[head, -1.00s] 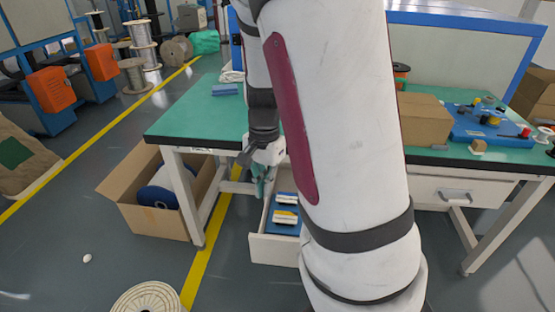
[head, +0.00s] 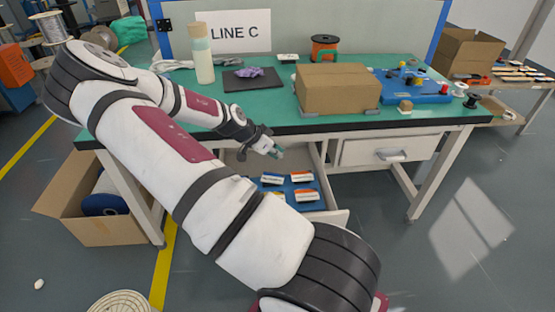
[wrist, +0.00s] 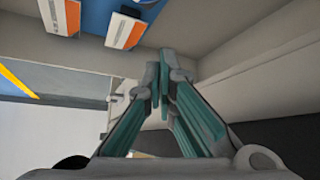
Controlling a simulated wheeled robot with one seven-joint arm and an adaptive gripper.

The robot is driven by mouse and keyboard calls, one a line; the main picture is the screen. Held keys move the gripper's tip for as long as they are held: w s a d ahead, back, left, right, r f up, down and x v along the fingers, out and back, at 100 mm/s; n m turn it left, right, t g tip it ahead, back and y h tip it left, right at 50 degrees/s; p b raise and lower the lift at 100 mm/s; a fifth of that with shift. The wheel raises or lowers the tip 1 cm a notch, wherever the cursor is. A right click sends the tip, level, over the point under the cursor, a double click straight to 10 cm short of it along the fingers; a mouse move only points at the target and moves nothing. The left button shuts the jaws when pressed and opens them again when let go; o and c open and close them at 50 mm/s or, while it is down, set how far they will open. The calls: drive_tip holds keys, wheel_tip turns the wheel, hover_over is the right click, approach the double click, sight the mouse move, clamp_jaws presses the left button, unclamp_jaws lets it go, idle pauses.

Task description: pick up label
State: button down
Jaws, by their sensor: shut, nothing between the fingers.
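Small cards that look like labels lie on a blue mat in the open drawer (head: 337,215) under the table. A white-and-orange label (head: 306,195) is at the front right, another orange one (head: 302,176) behind it. A white-and-dark one (head: 272,180) lies at the back left. A fourth at the front left is partly hidden by my arm. My gripper (head: 279,153) is shut and empty, above the rear of the drawer. In the wrist view, my gripper (wrist: 160,85) is apart from two white-and-orange labels (wrist: 124,32) (wrist: 60,16) at the top.
The green table (head: 290,118) above the drawer carries a cardboard box (head: 338,90), a bottle (head: 201,55), a dark mat (head: 240,84) and a blue fixture (head: 418,92). A closed drawer (head: 390,150) is to the right. An open carton (head: 90,205) stands at left. Floor at right is clear.

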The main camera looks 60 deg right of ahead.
sight(276, 175)
drive_tip(key=b+x, duration=0.1)
drive_tip(key=x, duration=0.7)
drive_tip(key=shift+s+d+f, duration=0.1)
drive_tip(key=shift+f, duration=0.45)
drive_tip(key=shift+w+a+r+b, duration=0.15)
drive_tip(key=shift+w+a, duration=0.25)
drive_tip(key=shift+a, duration=0.5)
drive_tip(key=shift+w+a+b, duration=0.2)
drive_tip(key=shift+w+a, duration=0.15)
drive_tip(key=shift+a, duration=0.5)
drive_tip(key=shift+w+a, duration=0.2)
drive_tip(key=shift+a, duration=0.3)
drive_tip(key=shift+w+a, duration=0.2)
drive_tip(key=shift+a, duration=0.25)
drive_tip(key=shift+d, duration=0.1)
